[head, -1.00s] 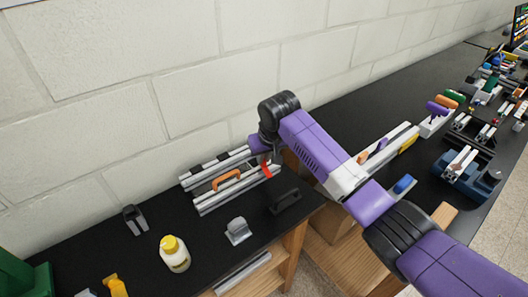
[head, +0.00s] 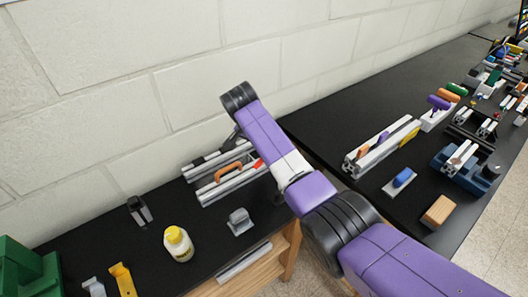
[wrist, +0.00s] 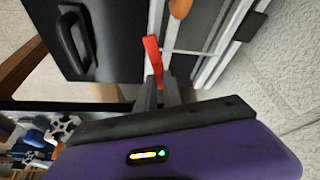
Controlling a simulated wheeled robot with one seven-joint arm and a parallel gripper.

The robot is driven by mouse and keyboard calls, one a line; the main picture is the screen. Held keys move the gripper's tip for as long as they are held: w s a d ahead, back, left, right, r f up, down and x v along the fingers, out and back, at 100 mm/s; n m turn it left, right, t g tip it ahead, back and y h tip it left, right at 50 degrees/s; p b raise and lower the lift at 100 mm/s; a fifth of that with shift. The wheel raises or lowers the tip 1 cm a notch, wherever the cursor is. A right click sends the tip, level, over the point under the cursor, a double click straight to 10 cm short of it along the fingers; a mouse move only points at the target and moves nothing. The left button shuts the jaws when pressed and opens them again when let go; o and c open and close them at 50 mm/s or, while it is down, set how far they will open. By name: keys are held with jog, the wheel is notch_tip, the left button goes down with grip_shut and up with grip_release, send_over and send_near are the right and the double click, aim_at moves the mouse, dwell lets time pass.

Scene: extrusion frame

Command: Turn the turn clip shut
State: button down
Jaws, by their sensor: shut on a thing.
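The red turn clip (wrist: 153,58) stands out from the edge of the light aluminium extrusion frame (wrist: 208,42) in the wrist view. My gripper (wrist: 160,84) has its two grey fingers closed around the clip's near end. In the head view a small red part of the clip (head: 258,163) shows at the right end of the frame (head: 222,190), beside my purple arm. The fingers are mostly hidden there. I cannot tell whether the clip is fully turned.
An orange handle (head: 228,173) sits on the frame. A black handle (wrist: 74,42) lies left of the clip in the wrist view. A yellow-capped bottle (head: 178,244) and a grey block (head: 240,221) stand in front. The wall (head: 150,120) is close behind.

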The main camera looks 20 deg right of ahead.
aim_at(256, 163)
jog(key=m+g+b, duration=0.1)
jog(key=m+b, duration=0.2)
jog(key=shift+w+f+h, duration=0.1)
jog(key=shift+h, duration=0.2)
jog(key=shift+m+b, duration=0.55)
jog(key=shift+m, duration=0.05)
jog(key=c, duration=1.5)
grip_release()
jog(key=shift+b+v, duration=0.4)
jog(key=shift+v, duration=3.65)
jog(key=shift+w, duration=0.15)
